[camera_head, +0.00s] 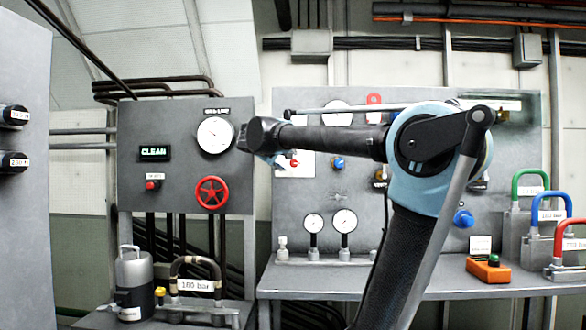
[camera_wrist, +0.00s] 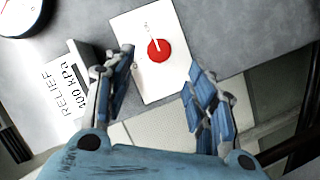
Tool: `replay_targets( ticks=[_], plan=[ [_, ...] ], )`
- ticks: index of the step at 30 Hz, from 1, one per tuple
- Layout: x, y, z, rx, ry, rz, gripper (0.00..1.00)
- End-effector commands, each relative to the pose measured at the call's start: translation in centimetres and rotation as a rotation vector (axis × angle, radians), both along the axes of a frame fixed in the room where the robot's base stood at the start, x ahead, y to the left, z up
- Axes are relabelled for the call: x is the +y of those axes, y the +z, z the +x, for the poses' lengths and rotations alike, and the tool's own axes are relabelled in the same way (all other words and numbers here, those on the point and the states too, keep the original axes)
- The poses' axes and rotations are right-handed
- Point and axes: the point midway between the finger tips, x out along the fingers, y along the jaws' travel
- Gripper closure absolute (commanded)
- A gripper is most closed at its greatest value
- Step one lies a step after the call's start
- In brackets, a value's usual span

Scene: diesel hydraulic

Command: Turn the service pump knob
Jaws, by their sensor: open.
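A round red knob (camera_wrist: 159,50) with a white pointer line sits on a white plate (camera_wrist: 150,83) in the wrist view. My gripper (camera_wrist: 160,62) is open, its blue fingers to either side of the knob in the picture; no contact shows. In the head view a red knob (camera_head: 293,162) on a white plate shows just right of my gripper (camera_head: 272,159), which partly covers the plate. Another small red knob (camera_head: 153,185) is on the left panel under the green CLEAN display. No readable label names the service pump knob.
A label reading RELIEF 400 kPa (camera_wrist: 65,92) lies left of the plate. A gauge (camera_head: 215,135) and red handwheel (camera_head: 212,193) are on the left panel. A blue knob (camera_head: 338,163) is nearby. A bench (camera_head: 340,283) carries two small gauges and an orange box (camera_head: 488,269).

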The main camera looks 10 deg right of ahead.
Motion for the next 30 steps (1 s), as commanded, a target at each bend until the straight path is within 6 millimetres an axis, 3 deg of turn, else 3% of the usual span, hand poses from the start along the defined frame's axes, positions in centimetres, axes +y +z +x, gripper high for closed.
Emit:
replay_targets(
  ticks=[18, 30],
  plan=[
    [-4.6, -1.9, 7.5, 0.000, -0.002, 0.000, 0.49],
    [-5.0, -2.2, 8.4, 0.000, 0.000, -0.001, 0.49]
  ],
)
